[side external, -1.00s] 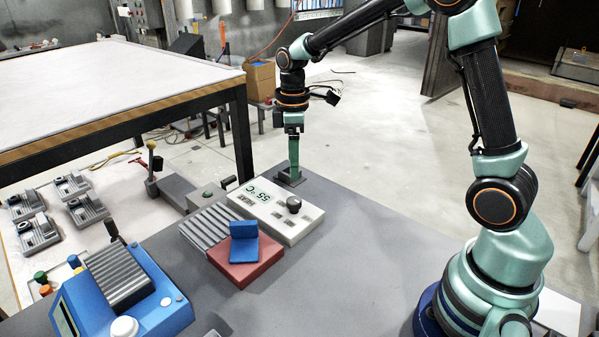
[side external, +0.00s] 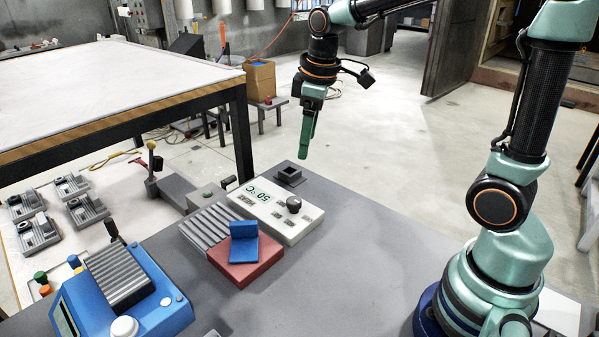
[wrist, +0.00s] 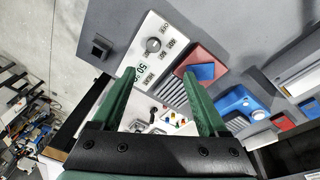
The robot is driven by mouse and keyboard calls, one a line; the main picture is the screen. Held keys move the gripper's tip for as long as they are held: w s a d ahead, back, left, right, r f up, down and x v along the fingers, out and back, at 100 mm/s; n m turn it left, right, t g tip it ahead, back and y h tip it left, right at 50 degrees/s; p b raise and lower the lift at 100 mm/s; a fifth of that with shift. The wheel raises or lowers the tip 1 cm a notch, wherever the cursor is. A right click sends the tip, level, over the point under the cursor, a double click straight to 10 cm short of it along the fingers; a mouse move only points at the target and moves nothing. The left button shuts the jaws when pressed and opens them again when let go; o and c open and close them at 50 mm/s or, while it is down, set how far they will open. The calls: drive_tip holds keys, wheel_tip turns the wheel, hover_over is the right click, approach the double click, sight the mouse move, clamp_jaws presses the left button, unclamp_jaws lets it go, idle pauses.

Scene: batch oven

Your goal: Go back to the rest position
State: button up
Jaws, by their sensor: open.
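My gripper (side external: 305,155) is raised in the air above the far edge of the grey bench, beside a small dark square socket (side external: 289,174). It holds nothing. In the wrist view, my gripper (wrist: 165,95) shows its two green fingers spread apart with nothing between them. The panel also shows between and beyond the fingers in the wrist view (wrist: 165,55).
A red block with a blue L-shaped piece (side external: 243,250) sits beside a ribbed grey plate (side external: 208,226). A blue machine (side external: 165,315) stands at the front left. A large white-topped table (side external: 110,90) is at the back left.

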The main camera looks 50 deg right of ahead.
drive_tip(key=s+a+r+m+t, duration=0.1)
drive_tip(key=s+r+m+t, duration=0.1)
drive_tip(key=s+m, duration=0.3)
drive_tip(key=shift+s+a+m+t, duration=0.35)
drive_tip(key=shift+s+t, duration=0.45)
drive_tip(key=shift+s, duration=1.45)
